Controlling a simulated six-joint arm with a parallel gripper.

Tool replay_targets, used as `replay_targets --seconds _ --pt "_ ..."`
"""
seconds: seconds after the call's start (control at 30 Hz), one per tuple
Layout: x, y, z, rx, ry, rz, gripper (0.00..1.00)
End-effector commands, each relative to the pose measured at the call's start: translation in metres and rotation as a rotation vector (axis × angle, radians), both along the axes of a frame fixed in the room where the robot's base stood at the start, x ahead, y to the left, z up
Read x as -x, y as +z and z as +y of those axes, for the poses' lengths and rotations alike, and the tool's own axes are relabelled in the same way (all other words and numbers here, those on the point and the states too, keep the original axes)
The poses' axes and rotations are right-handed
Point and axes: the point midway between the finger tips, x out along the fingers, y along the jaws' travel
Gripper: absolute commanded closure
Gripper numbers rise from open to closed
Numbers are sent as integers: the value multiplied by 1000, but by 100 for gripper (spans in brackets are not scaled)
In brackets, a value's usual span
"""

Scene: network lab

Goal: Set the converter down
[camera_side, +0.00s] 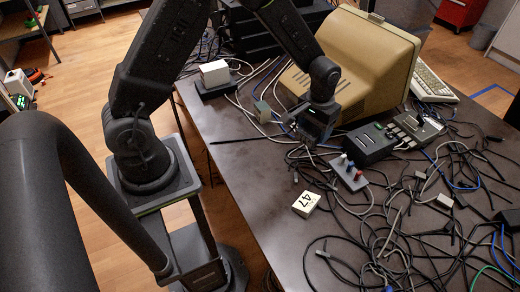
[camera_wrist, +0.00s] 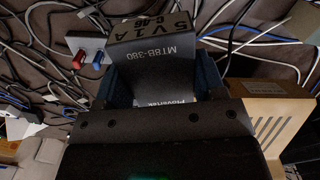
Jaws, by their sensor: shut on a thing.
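In the side view my gripper (camera_side: 312,122) points down over the dark table (camera_side: 250,165), in front of the beige monitor. The converter is hard to tell apart from the gripper there. I cannot tell whether its underside touches the table or the cables.
The beige monitor (camera_side: 345,60) stands close behind my gripper. A black box (camera_side: 370,143) is to the right, and a panel with red and blue knobs (camera_side: 350,173) is in front. Cables cover the right; the table's left front is clearer.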

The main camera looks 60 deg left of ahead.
Motion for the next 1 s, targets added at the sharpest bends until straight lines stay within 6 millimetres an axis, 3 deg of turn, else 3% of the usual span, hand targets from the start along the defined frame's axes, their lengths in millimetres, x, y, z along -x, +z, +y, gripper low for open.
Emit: replay_targets --seconds 0.03,0.2,0.3,0.43,0.6,0.73,0.87,1.0 --pt "10 1 29 0 52 0 68" --pt "55 2 104 0 190 1 68" --pt "87 2 140 0 271 -1 68" --pt "130 2 171 0 367 -1 68" --pt "173 1 191 0 455 -1 68" --pt "189 1 197 -1 488 -2 68" --pt "188 -5 191 1 495 2 68" --pt "169 -22 170 2 488 3 68"
